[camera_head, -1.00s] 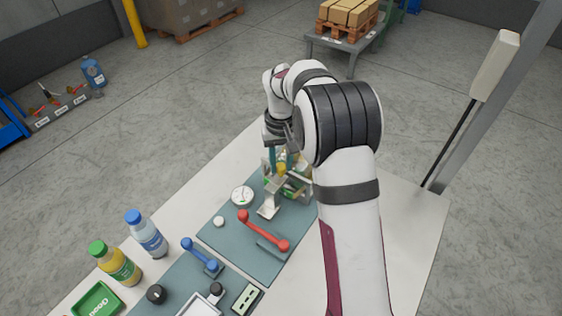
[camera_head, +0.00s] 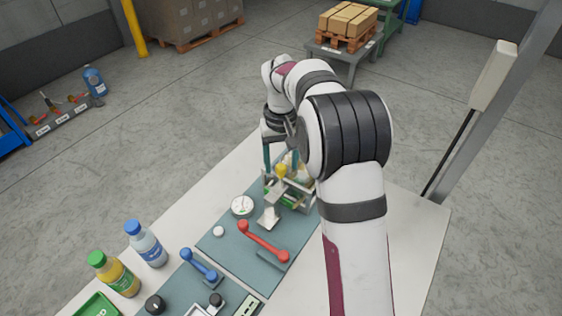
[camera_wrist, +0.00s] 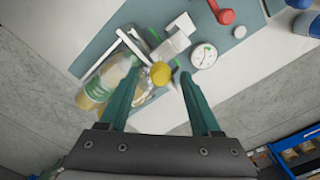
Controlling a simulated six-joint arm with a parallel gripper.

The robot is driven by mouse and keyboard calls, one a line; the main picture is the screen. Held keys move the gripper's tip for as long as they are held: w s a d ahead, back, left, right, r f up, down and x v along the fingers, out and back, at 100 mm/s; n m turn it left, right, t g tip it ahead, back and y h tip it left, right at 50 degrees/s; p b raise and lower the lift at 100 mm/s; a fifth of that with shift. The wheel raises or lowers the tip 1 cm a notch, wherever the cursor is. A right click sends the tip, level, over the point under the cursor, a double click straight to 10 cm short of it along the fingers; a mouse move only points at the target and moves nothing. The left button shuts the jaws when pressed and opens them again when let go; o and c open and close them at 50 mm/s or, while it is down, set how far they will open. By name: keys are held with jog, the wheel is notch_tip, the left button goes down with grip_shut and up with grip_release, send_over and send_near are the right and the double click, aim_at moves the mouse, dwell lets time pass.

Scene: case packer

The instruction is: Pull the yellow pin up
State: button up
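The yellow pin (camera_head: 281,170) shows its round knob on top of the clear-and-grey fixture (camera_head: 293,192) at the far end of the teal panel. In the wrist view the yellow knob (camera_wrist: 161,74) lies between the tips of my teal fingers. My gripper (camera_wrist: 158,70) is open, with visible space on both sides of the knob. No contact shows, and I cannot tell how far the tips are above or beside it. The pin's lower part is hidden by its knob and the fixture.
A green-labelled bottle (camera_wrist: 98,92) lies in the fixture. A white gauge (camera_head: 242,206), a red-handled lever (camera_head: 264,241) and a blue-handled lever (camera_head: 201,265) are nearby. Two upright bottles, one blue-capped (camera_head: 147,244) and one green-capped (camera_head: 115,275), stand at the left.

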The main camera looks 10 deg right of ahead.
notch_tip(320, 180, up, 16)
jog(key=shift+f, duration=0.15)
dwell(0.3)
jog(key=s+a+f+m+y, duration=0.1)
jog(key=s+a+m, duration=0.15)
jog(key=s, duration=1.55)
jog(key=s+f+m, duration=0.1)
jog(key=s+f, duration=0.3)
jog(key=s, duration=0.4)
jog(key=s+a+f+m, duration=0.1)
jog(key=s+f+m, duration=0.1)
jog(key=s+f, duration=0.3)
jog(key=s, duration=0.3)
jog(key=shift+f+y, duration=0.3)
jog(key=shift+y, duration=0.1)
jog(key=shift+w, duration=0.1)
